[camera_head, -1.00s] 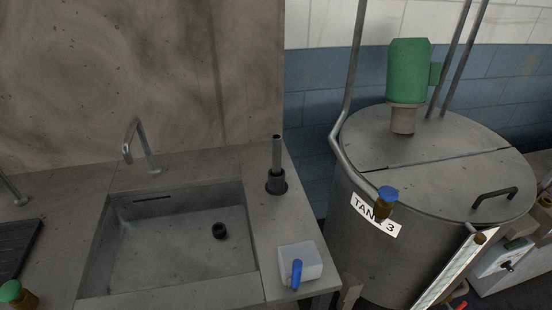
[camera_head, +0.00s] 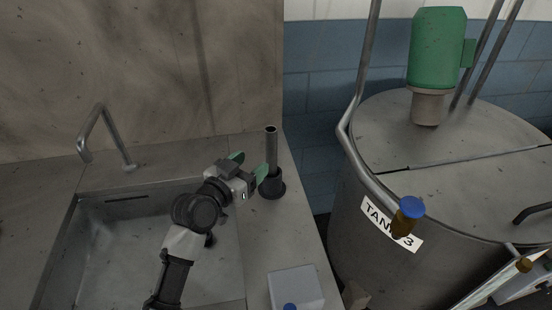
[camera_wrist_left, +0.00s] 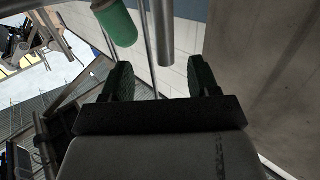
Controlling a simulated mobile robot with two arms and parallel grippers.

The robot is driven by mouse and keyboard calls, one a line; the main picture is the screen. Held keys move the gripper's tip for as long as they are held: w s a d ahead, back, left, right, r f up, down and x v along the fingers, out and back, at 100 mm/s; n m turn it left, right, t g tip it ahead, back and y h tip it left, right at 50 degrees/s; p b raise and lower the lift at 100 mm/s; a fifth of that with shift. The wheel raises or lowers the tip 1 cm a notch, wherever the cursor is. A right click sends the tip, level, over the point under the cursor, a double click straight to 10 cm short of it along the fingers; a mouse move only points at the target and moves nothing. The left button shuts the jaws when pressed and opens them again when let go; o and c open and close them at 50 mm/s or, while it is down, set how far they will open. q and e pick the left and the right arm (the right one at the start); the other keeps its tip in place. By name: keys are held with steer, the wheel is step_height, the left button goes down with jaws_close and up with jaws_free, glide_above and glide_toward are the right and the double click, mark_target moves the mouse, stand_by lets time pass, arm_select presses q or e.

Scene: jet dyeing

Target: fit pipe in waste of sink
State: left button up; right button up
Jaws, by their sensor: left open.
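The grey pipe (camera_head: 271,148) stands upright in a black round holder (camera_head: 272,186) on the counter right of the sink. My left gripper (camera_head: 249,165) is open and empty, its green-tipped fingers just left of the pipe. In the left wrist view the open fingers (camera_wrist_left: 162,80) point towards the pipe (camera_wrist_left: 161,30), which appears upside down beyond and between them. The sink (camera_head: 110,245) is at the left, and my arm reaches across it. The black waste (camera_head: 210,240) in its floor is mostly hidden by my arm. My right gripper is out of view.
A curved tap (camera_head: 105,130) stands behind the sink. A pale box (camera_head: 296,287) sits on the counter's front right. A large metal tank (camera_head: 400,190), with a green motor (camera_head: 437,48) and a blue-capped fitting (camera_head: 408,215), stands to the right.

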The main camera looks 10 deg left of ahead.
mark_target(268, 140)
arm_select(q)
steer(key=w, duration=0.1)
steer(key=w+r, duration=0.1)
steer(key=w, duration=0.1)
steer(key=shift+w+d+t, duration=0.2)
steer(key=shift+w+t, duration=0.05)
steer(key=shift+t, duration=0.05)
steer(key=shift+w+d+r+p, duration=0.2)
steer(key=shift+w+d+p, duration=0.55)
steer(key=shift+w, duration=0.4)
steer(key=p+x, duration=0.1)
steer(key=x, duration=0.3)
steer(key=shift+w+d+r, duration=0.1)
steer(key=shift+w+r, duration=0.05)
steer(key=shift+w, duration=0.05)
steer(key=shift+w+d, duration=0.15)
steer(key=shift+w, duration=0.25)
jaws_close()
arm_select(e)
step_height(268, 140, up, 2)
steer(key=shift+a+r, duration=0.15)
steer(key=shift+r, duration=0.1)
